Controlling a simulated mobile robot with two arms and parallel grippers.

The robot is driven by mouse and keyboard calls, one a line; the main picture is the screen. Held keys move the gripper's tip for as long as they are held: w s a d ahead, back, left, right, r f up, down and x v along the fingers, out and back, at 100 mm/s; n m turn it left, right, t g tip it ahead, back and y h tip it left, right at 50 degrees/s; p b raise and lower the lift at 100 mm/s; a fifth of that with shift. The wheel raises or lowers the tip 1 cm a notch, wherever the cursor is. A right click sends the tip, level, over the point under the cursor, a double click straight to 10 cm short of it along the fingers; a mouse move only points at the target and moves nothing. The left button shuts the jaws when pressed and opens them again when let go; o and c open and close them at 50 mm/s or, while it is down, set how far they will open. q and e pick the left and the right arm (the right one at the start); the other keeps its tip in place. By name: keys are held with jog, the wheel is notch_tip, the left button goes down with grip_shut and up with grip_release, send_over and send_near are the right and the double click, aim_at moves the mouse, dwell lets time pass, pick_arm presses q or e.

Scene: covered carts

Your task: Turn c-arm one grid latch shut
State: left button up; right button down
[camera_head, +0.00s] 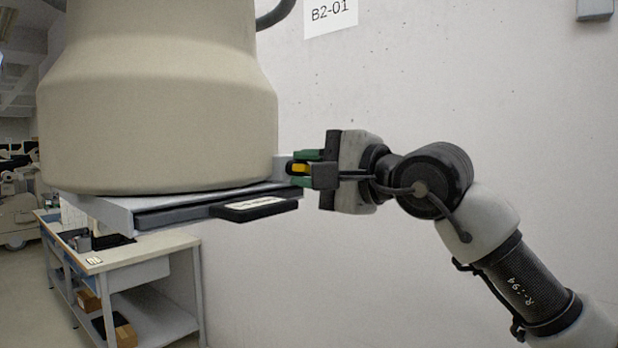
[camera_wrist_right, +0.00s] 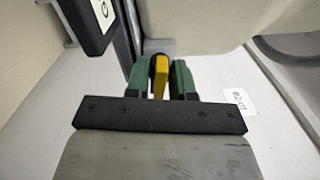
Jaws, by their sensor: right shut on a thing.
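The c-arm head (camera_head: 160,110) is a large beige cylinder at the upper left of the head view. A grid slot plate (camera_head: 110,212) sits under it, with a dark grid tray (camera_head: 255,208) with a pale label sticking out at its front. The latch (camera_head: 299,168) is a small yellow lever at the plate's right side. My right gripper (camera_head: 305,168) has its green fingers shut on the latch. In the right wrist view the yellow latch (camera_wrist_right: 158,76) stands upright between the two green fingers (camera_wrist_right: 160,80). My left gripper is not in view.
A white bench (camera_head: 120,256) with a lower shelf and brown boxes (camera_head: 88,300) stands at the lower left. A pale wall (camera_head: 400,80) with a B2-01 sign (camera_head: 331,15) is behind. The space below my right arm looks free.

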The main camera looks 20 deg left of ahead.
jog(key=m+b, duration=0.3)
jog(key=shift+f, duration=0.25)
jog(key=m+b, duration=0.3)
jog(key=m, duration=0.2)
jog(key=m+b, duration=0.2)
jog(key=m, duration=0.2)
jog(key=shift+b, duration=0.3)
jog(key=shift+r+m+b, duration=0.15)
jog(key=shift+m+b, duration=0.65)
jog(key=shift+m, duration=1.3)
jog(key=c, duration=1.2)
grip_release()
jog(key=shift+r, duration=0.1)
